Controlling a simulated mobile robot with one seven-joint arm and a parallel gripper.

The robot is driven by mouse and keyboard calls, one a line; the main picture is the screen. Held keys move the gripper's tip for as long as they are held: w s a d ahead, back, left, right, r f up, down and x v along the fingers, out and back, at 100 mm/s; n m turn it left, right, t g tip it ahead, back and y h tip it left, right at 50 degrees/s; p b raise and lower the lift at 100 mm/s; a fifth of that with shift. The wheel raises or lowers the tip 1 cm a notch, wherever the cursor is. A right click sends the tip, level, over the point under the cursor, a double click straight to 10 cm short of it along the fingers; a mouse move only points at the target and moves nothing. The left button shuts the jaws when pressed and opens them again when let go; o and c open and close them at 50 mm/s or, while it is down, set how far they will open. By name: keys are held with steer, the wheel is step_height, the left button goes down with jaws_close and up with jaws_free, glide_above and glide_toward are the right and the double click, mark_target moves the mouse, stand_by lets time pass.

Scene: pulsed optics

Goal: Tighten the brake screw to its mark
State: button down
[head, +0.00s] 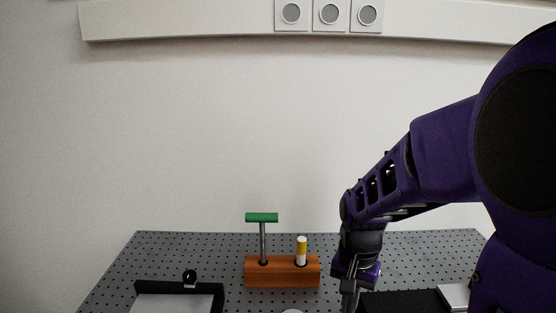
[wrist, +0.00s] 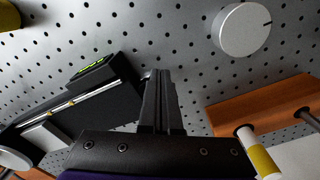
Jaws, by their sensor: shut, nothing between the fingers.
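My gripper (wrist: 160,76) is shut and empty, pointing down over the board beside a black stage (wrist: 102,115) in the wrist view. In the head view my gripper (head: 349,297) is low at the bottom edge, its tips cut off. The stage carries a green-yellow marked strip (wrist: 92,67) and a pale rail. I cannot make out the brake screw or its mark for certain; a small grey part beside the fingertips is mostly hidden by them. A green T-handled tool (head: 262,218) stands upright in an orange-brown wooden block (head: 282,279), left of my gripper in the head view.
A yellow-and-white stick (head: 301,251) stands in the same block. A pale round knob (wrist: 243,30) with a dark line sits on the perforated board (head: 400,250). A black-framed tray (head: 140,303) is at the front left. The board behind the block is clear.

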step_height(320, 180, up, 5)
steer(key=p, duration=0.4)
steer(key=shift+r, duration=0.15)
steer(key=f+b, duration=0.2)
steer(key=d+f+b, duration=0.1)
steer(key=f+b, duration=0.1)
steer(key=s+d+f+b, duration=0.1)
steer(key=f+b, duration=0.1)
steer(key=shift+s+d, duration=0.1)
steer(key=shift+d, duration=0.05)
stand_by(0.4)
steer(key=shift+w, duration=0.3)
stand_by(0.6)
